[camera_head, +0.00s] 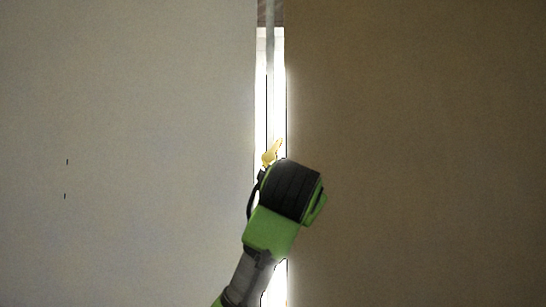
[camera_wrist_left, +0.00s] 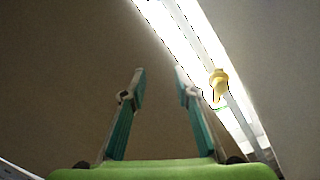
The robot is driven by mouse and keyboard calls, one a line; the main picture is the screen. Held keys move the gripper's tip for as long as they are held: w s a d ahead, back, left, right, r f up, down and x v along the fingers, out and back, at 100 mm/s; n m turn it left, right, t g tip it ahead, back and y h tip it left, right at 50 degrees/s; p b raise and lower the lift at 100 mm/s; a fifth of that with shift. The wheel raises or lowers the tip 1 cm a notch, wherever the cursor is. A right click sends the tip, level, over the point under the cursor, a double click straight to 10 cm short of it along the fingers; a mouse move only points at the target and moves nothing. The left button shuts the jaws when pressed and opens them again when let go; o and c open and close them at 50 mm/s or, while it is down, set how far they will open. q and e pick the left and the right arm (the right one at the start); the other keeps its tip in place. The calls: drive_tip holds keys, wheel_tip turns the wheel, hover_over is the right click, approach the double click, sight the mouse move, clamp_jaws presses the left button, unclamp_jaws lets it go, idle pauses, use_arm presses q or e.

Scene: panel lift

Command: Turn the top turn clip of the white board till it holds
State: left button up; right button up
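The yellow turn clip (camera_head: 271,152) sits over the bright gap, tilted, its upper end leaning right. It also shows in the left wrist view (camera_wrist_left: 219,84). A pale grey panel (camera_head: 125,150), probably the white board, fills the left of the head view. My left gripper (camera_wrist_left: 160,82) is open, with nothing between its fingers. The clip is just right of its right finger in the wrist view; I cannot tell whether they touch. In the head view my wrist is just below the clip and hides the fingers. My right gripper is not in view.
A brown panel (camera_head: 415,150) fills the right of the head view. A narrow bright gap (camera_head: 262,90) with a pale upright strip runs between the panels. Two small dark marks show on the pale panel's left side.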

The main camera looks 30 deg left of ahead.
use_arm(q)
drive_tip(key=n+y, duration=0.2)
approach(270, 156)
drive_tip(key=v, duration=0.5)
drive_tip(key=p+x, duration=0.7)
drive_tip(key=x, duration=0.7)
drive_tip(key=shift+s+p, duration=0.1)
drive_tip(key=shift+p, duration=0.25)
drive_tip(key=shift+w+a+f+t, duration=0.1)
drive_tip(key=shift+w+a+t, duration=0.05)
drive_tip(key=shift+w+t, duration=0.15)
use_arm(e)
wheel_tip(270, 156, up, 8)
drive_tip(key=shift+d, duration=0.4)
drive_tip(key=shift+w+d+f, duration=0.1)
use_arm(q)
clamp_jaws()
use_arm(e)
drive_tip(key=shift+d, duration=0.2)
